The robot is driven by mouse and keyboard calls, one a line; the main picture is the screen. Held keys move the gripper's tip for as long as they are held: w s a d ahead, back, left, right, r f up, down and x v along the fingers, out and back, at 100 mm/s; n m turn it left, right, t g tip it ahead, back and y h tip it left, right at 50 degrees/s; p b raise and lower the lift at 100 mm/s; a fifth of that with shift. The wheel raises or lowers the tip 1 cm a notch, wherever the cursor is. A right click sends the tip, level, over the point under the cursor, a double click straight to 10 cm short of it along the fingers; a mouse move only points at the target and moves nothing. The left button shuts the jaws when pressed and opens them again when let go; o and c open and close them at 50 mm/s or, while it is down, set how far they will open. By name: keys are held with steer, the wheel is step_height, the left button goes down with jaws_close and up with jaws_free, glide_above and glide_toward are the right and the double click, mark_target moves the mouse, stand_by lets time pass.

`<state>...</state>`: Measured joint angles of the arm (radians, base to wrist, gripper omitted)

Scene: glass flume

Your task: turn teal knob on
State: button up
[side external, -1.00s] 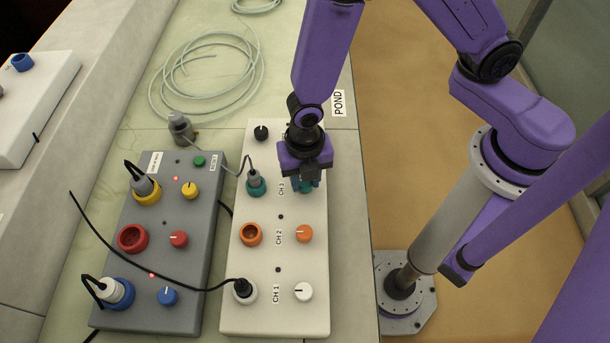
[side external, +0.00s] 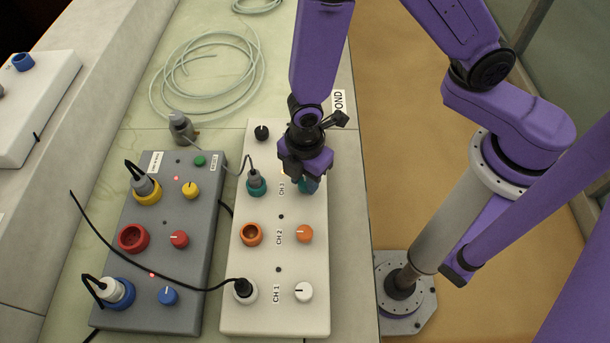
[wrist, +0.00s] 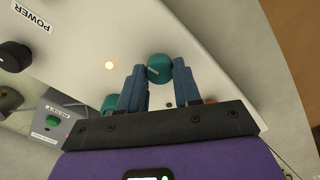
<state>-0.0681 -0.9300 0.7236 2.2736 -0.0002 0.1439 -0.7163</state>
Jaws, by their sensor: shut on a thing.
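The teal knob (wrist: 160,66) sits on the white box (side external: 240,308) in the CH 3 row. In the wrist view it is between the two blue fingers of my gripper (wrist: 159,74), which are shut on it. Its white pointer line shows on its face. A small lamp (wrist: 109,65) beside it glows warm. In the side view my gripper (side external: 305,180) stands over the knob and hides most of it; a bit of teal shows below the jaws.
The teal socket (side external: 256,190) on the left holds a grey plug with a cable. An orange knob (side external: 304,233) and a white knob (side external: 303,292) lie nearer. A black knob (side external: 261,132) is at the far end. A grey box (side external: 155,240) stands to the left.

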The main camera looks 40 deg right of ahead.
mark_target(305, 182)
steer(key=shift+d+m, duration=0.1)
steer(key=shift+m, duration=0.6)
steer(key=o, duration=1.1)
steer(key=shift+c, duration=0.2)
steer(key=shift+r, duration=0.15)
steer(key=shift+r, duration=0.25)
step_height(305, 182, up, 17)
steer(key=shift+f, duration=0.15)
